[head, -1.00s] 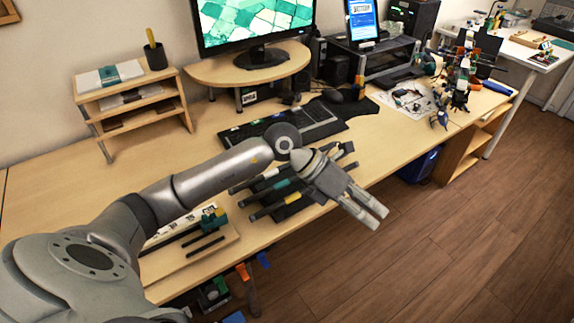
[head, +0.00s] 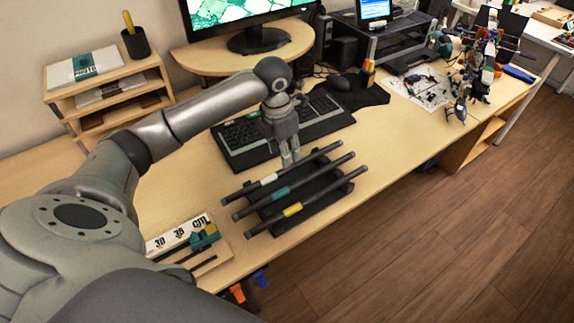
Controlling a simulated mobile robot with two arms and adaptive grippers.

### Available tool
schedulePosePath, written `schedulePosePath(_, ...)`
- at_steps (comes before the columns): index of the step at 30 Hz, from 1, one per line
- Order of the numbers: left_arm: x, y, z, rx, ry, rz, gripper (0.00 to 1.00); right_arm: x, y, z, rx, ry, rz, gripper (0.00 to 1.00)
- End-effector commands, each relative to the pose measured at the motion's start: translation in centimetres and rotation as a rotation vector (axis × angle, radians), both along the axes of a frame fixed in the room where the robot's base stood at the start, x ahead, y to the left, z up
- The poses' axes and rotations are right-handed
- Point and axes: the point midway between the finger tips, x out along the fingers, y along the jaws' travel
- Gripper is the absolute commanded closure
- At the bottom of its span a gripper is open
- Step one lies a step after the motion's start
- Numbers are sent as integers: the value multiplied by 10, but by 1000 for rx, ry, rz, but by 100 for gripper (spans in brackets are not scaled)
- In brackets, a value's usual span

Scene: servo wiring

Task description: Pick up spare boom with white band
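The spare boom with the white band (head: 268,179) is a dark rod lying slantwise at the back of a black rack (head: 318,196). A boom with a teal band (head: 281,192) and one with a yellow band (head: 292,209) lie parallel in front of it. My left gripper (head: 291,161) points down just behind and above the white-banded boom, near its middle. Its two fingers show a narrow gap with nothing between them. Whether the tips touch the boom cannot be told. My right gripper is not in view.
A keyboard (head: 240,146) lies behind the rack, close to my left gripper. A board with numbers and small teal parts (head: 204,238) lies at the front left. A wooden shelf (head: 55,97) stands at the back left. Desk to the right of the rack is clear.

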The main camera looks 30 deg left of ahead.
Motion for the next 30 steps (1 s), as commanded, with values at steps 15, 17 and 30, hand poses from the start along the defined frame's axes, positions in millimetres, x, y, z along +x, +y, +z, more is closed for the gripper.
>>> schedulePosePath(15,7,1,-60,-4,2,1,58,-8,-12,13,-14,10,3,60)
schedulePosePath(17,8,1,-67,-3,0,0,58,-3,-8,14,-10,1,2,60)
schedulePosePath(30,9,1,-72,-2,-2,0,74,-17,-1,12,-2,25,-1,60)
